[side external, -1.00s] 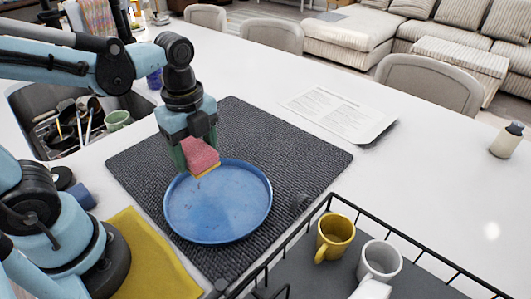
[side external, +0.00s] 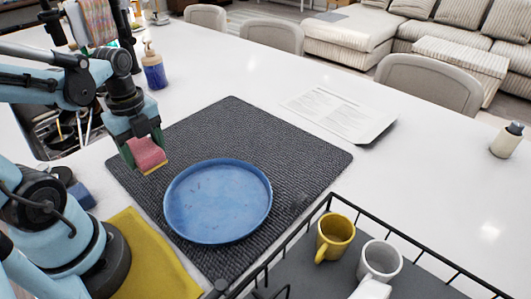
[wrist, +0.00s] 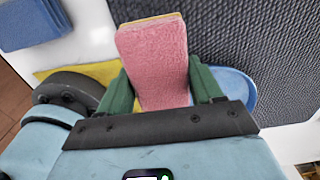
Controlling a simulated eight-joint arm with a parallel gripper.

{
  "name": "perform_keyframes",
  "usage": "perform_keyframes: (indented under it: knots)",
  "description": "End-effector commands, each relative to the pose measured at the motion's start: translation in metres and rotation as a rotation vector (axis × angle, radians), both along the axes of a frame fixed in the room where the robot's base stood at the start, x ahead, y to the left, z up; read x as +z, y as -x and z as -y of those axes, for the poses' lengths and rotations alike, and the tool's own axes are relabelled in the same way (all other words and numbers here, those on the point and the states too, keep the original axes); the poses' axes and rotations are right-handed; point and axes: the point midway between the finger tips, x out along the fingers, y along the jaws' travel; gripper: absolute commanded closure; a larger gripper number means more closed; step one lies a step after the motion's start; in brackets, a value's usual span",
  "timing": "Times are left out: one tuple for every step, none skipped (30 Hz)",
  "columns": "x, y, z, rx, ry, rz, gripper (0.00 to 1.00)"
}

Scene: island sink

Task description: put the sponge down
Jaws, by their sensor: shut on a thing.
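The sponge (side external: 147,154), pink with a yellow layer, is held between the green fingers of my gripper (side external: 143,152). It also shows in the wrist view (wrist: 155,62), gripped between both fingers (wrist: 160,92). In the side view, my gripper and the sponge are above the left edge of the dark mat, left of the blue plate. The exact height above the mat is hard to tell.
The blue plate (side external: 218,203) lies on the dark textured mat (side external: 290,150). A yellow cloth (side external: 150,258) lies at the front left. A rack (side external: 310,280) with a yellow mug (side external: 334,237) and a white mug (side external: 380,260) stands at the front right. A soap bottle (side external: 153,66) stands behind. A blue block (wrist: 33,24) shows in the wrist view.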

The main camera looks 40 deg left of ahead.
Motion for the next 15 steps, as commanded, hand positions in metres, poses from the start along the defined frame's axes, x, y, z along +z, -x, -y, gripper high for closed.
perform_keyframes:
  knots:
    - [-0.005, 0.000, -0.009, 0.007, 0.000, 0.000, 0.73]
    - [-0.007, 0.000, -0.014, 0.007, 0.000, 0.000, 0.73]
    - [-0.011, 0.000, -0.019, 0.006, 0.000, 0.000, 0.73]
    - [-0.014, 0.001, -0.024, 0.007, 0.000, 0.000, 0.73]
    - [-0.016, 0.001, -0.027, 0.005, 0.000, 0.000, 0.73]
    - [-0.018, 0.001, -0.032, 0.004, 0.000, 0.000, 0.73]
    - [-0.020, 0.001, -0.035, 0.003, 0.000, 0.000, 0.73]
    - [-0.022, 0.001, -0.037, 0.004, 0.000, 0.000, 0.73]
    - [-0.024, 0.001, -0.040, 0.002, 0.000, 0.000, 0.73]
    - [-0.025, 0.002, -0.042, 0.001, 0.000, 0.000, 0.73]
    - [-0.026, 0.002, -0.043, 0.001, 0.000, 0.000, 0.73]
    - [-0.027, 0.002, -0.044, 0.001, 0.000, 0.000, 0.73]
    - [-0.027, 0.002, -0.045, 0.001, 0.000, 0.000, 0.73]
    - [-0.028, 0.002, -0.045, 0.000, 0.000, 0.000, 0.73]
    - [-0.029, 0.002, -0.046, -0.001, 0.000, 0.000, 0.73]
